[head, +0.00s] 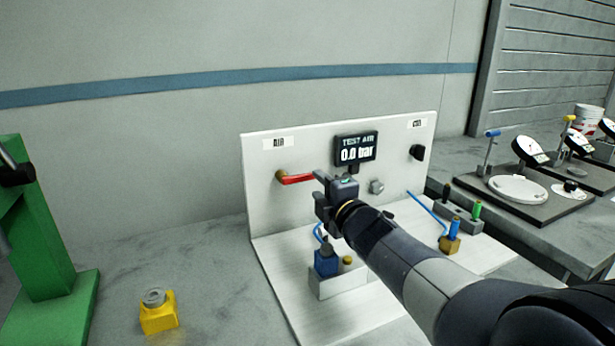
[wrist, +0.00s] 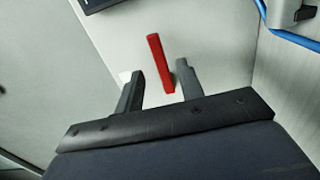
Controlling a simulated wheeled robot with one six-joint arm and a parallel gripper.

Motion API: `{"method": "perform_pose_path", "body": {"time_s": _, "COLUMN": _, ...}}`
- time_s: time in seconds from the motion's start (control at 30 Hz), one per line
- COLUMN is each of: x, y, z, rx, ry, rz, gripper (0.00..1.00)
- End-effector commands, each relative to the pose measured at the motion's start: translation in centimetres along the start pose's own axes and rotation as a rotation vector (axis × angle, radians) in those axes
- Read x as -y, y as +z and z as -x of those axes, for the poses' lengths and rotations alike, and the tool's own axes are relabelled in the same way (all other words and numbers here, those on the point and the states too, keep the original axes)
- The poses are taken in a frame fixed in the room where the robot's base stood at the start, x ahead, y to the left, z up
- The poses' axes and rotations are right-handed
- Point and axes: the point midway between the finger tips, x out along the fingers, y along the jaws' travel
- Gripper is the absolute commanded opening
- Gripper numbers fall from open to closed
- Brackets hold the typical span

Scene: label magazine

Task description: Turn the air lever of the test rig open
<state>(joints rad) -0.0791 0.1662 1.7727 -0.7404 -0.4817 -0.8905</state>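The red air lever (head: 298,179) lies about level on the upright white panel of the test rig (head: 262,200), its brass pivot at the left end under the AIR label (head: 278,143). The display (head: 356,148) reads TEST AIR 0.0 bar. My gripper (head: 322,188) is at the lever's right, free end. In the wrist view my gripper (wrist: 160,72) is open, and the red lever (wrist: 157,58) shows in the gap between the fingers, its lower end close to the right finger. I cannot tell whether they touch. My gripper hides part of the panel in the head view.
A black knob (head: 417,152) and a hex fitting (head: 376,187) are on the panel to the right. A blue block with a hose (head: 326,262) stands below my gripper. A yellow block (head: 158,312) and a green stand (head: 45,230) are at left, with clear bench between.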

Motion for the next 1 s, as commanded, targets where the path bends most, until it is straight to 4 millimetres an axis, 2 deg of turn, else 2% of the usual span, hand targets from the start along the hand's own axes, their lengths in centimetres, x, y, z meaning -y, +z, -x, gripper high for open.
{"method": "perform_pose_path", "body": {"time_s": 0.03, "x": 0.1, "y": -0.1, "z": -1.1, "rx": -0.002, "ry": -0.001, "rz": -0.001, "gripper": 0.36}}
{"method": "perform_pose_path", "body": {"time_s": 0.2, "x": 0.1, "y": -0.1, "z": -3.8, "rx": -0.001, "ry": -0.001, "rz": -0.001, "gripper": 0.36}}
{"method": "perform_pose_path", "body": {"time_s": 0.4, "x": 0.0, "y": 0.0, "z": -5.7, "rx": 0.0, "ry": 0.0, "rz": 0.0, "gripper": 0.36}}
{"method": "perform_pose_path", "body": {"time_s": 0.8, "x": 0.0, "y": 0.0, "z": -6.2, "rx": 0.0, "ry": 0.0, "rz": 0.0, "gripper": 0.36}}
{"method": "perform_pose_path", "body": {"time_s": 1.0, "x": 0.0, "y": 0.0, "z": -6.2, "rx": 0.001, "ry": 0.0, "rz": 0.0, "gripper": 0.19}}
